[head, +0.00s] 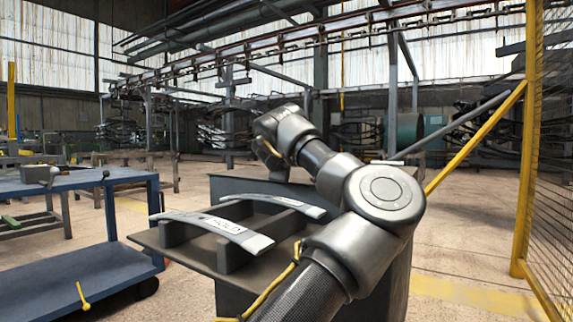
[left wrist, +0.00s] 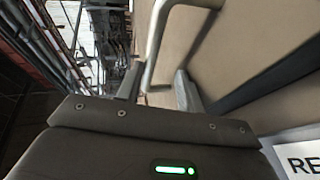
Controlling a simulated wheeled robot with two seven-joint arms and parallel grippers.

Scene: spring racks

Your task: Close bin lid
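In the left wrist view, a bent silver bar handle (left wrist: 157,45) stands out from a plain brown-grey panel (left wrist: 235,50), which may be the bin lid. My left gripper (left wrist: 160,90) has its two fingers apart, with the lower end of the bar showing in or behind the gap, nearer the left finger. I cannot tell whether they touch. In the head view my arm crosses the middle and its wrist hangs over a dark box (head: 235,187), possibly the bin. The gripper's fingers and any lid there are hidden by the arm. My right gripper is not in view.
A dark rack (head: 165,240) in front holds two grey leaf springs (head: 220,226), the near one labelled HOLD. A blue cart (head: 85,185) stands at left. A yellow post and mesh fence (head: 528,150) are at right. A white label (left wrist: 300,162) reads "RE", cut off.

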